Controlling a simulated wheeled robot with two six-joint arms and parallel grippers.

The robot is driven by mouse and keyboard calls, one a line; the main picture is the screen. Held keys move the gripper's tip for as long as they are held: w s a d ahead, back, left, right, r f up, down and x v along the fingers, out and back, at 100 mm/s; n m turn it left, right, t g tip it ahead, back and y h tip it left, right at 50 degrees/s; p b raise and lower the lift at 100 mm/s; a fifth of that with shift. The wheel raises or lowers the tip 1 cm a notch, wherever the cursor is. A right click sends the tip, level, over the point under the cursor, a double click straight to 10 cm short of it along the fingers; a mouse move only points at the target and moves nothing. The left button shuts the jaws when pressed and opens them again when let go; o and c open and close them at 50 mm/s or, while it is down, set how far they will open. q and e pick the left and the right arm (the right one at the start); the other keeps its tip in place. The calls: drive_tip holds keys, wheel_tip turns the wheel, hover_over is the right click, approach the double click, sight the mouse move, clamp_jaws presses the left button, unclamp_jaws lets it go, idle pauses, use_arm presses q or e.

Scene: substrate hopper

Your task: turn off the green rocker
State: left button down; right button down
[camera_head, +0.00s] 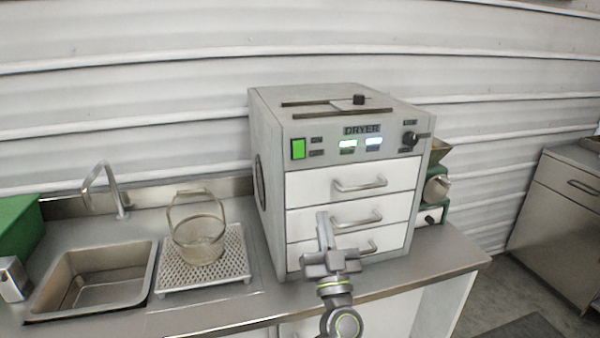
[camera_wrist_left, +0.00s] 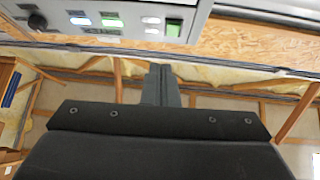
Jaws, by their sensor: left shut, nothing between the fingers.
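The green rocker (camera_head: 298,148) is at the left end of the control panel on the front of the grey dryer (camera_head: 265,150). It also shows near the top of the left wrist view (camera_wrist_left: 174,28), where the picture is upside down. My left gripper (camera_head: 323,222) is in front of the dryer's drawers, below the rocker and a little to its right. Its fingers are together, point up and hold nothing. The fingertips (camera_wrist_left: 161,72) are apart from the rocker in the left wrist view. My right gripper is not in view.
The panel has two lit indicators (camera_head: 348,145) and a black knob (camera_head: 410,139). Drawer handles (camera_head: 360,185) stick out below it. A wire basket (camera_head: 198,238) on a perforated tray and a sink (camera_head: 95,280) are to the left. A green machine (camera_head: 437,190) is behind on the right.

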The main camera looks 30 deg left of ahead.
sight(297, 150)
use_arm(q)
drive_tip(key=shift+s+a+r+n+g+y, duration=0.2)
drive_tip(key=shift+s+r+n+g+y, duration=0.1)
drive_tip(key=shift+r+n+g+y, duration=0.3)
drive_tip(key=shift+s+a+r+n+g+y, duration=0.2)
drive_tip(key=shift+s+r+n+g+y, duration=0.1)
drive_tip(key=shift+r+n+g+y, duration=0.3)
drive_tip(key=shift+r+t, duration=0.1)
drive_tip(key=shift+t, duration=0.2)
drive_tip(key=p+x, duration=0.1)
drive_tip(key=x, duration=0.3)
drive_tip(key=f+p+x, duration=0.1)
drive_tip(key=p+x, duration=0.1)
drive_tip(key=x, duration=0.2)
drive_tip(key=w+a+p+x, duration=0.1)
drive_tip(key=x, duration=0.3)
drive_tip(key=shift+f+p, duration=0.35)
drive_tip(key=shift+f, duration=0.05)
drive_tip(key=shift+w+a+f, duration=0.15)
drive_tip(key=shift+w+a, duration=0.25)
drive_tip(key=shift+a, duration=0.1)
